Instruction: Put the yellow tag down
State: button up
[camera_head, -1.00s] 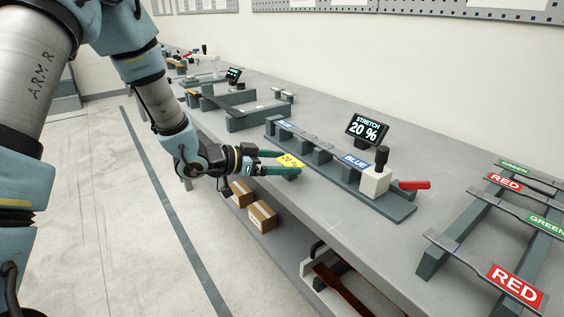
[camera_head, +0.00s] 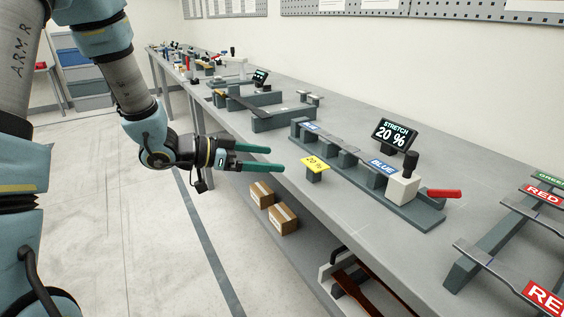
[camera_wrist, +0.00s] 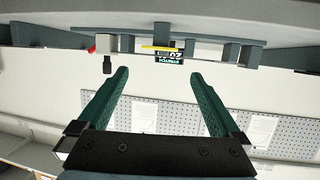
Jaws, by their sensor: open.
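The yellow tag (camera_head: 316,164), marked "20 %", sits on top of a small grey post (camera_head: 313,177) at the front edge of the bench, in front of the stretch fixture. My gripper (camera_head: 283,160) is open and empty in the head view, to the left of the tag and apart from it. In the wrist view the green fingers (camera_wrist: 160,75) are spread with nothing between them. The tag shows there edge-on as a thin yellow strip (camera_wrist: 161,47) beyond the fingertips.
The stretch fixture (camera_head: 415,214) holds a strip labelled BLUE, with a red-handled clamp (camera_head: 444,193) and a display (camera_head: 395,134) reading "STRETCH 20 %". A rack of RED and GREEN strips (camera_head: 463,270) stands at the right. Boxes (camera_head: 283,219) sit on the lower shelf.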

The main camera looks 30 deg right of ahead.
jog(key=shift+a+r, duration=0.15)
jog(key=shift+a, duration=0.2)
jog(key=w+a+f+n+t+y, duration=0.1)
jog(key=w+a+n+t+y, duration=0.2)
jog(key=w+a+n+t, duration=0.55)
jog(key=w+a+f+n+t+y, duration=0.15)
jog(key=w+a+y, duration=0.5)
jog(key=a, duration=0.65)
jog(key=s+a+n+g+y, duration=0.4)
jog(key=s+a+n, duration=0.5)
jog(key=s+a, duration=0.5)
jog(key=shift+a+g, duration=0.6)
jog(key=shift+g, duration=0.1)
jog(key=shift+y, duration=0.25)
jog(key=shift+w+r+p, duration=0.1)
jog(key=shift+r+p, duration=0.25)
jog(key=shift+p, duration=0.05)
